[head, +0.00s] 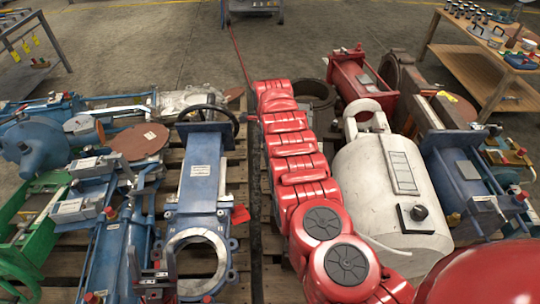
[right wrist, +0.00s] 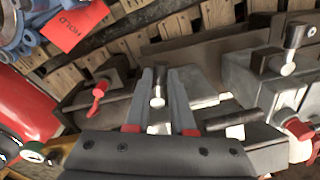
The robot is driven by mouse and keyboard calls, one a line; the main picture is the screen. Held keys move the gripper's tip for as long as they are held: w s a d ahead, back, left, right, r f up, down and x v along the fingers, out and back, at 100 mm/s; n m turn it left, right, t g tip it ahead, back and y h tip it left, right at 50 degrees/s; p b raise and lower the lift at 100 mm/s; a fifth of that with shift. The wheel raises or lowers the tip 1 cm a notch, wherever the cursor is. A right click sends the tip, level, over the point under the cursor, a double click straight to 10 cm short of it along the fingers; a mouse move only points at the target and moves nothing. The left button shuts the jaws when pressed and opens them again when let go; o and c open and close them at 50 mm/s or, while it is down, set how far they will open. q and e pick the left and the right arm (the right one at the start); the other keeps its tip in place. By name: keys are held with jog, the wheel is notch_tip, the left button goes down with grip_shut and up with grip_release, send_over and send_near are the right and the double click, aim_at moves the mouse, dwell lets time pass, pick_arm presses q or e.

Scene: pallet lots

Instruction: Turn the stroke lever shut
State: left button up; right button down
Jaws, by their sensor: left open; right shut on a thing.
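In the right wrist view my right gripper (right wrist: 162,98) is shut on a short, shiny metal lever (right wrist: 157,92), which I take to be the stroke lever. Its far end and pivot are partly hidden by the grey fingers. Grey metal housings stand right behind and beside the fingers. I cannot make out the right gripper in the head view. My left gripper (head: 151,262) is open and empty at the bottom of the head view, left of the blue valve's round flange.
A blue gate valve (head: 200,180) with a black handwheel lies on the left pallet. A white tank (head: 375,185) lies on the right. In the wrist view, a red HOLD tag (right wrist: 75,25), a red handle (right wrist: 97,97) and a grey box (right wrist: 270,90) are close by.

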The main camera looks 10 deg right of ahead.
dwell(0.3)
jog(key=c, duration=0.8)
grip_release()
jog(key=shift+o, duration=0.2)
